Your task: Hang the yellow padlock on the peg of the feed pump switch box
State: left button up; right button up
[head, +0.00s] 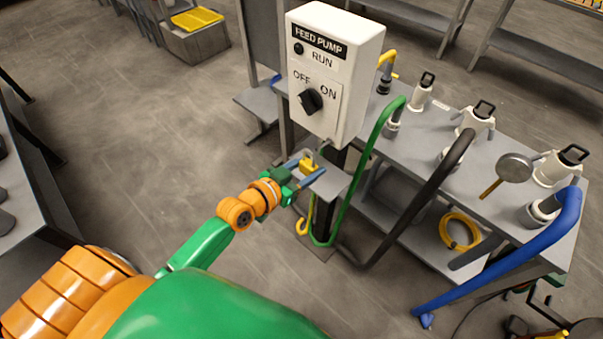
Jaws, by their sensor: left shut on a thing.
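The feed pump switch box (334,75) is a white box on a post, with a black FEED PUMP label and a black knob (310,101) between OFF and ON. A small peg-like stub (325,143) shows at its lower edge, too small to make out clearly. My left gripper (304,170) is just below the box, over a small grey shelf. It is shut on the yellow padlock (308,163), which is apart from the box. The padlock's shackle is too small to see clearly. My right gripper is not in view.
A grey bench (415,142) with white valves stands to the right of the box. Green (361,160), black (437,193) and blue (510,258) hoses run down from it. A coiled yellow hose (459,231) lies on its lower shelf.

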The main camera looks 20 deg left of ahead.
pick_arm(q)
jog(key=b+x, duration=0.3)
jog(key=x, duration=0.3)
dwell(0.3)
jog(key=shift+w+a, duration=0.1)
jog(key=shift+w, duration=0.05)
dwell(0.4)
jog(key=o, duration=1.3)
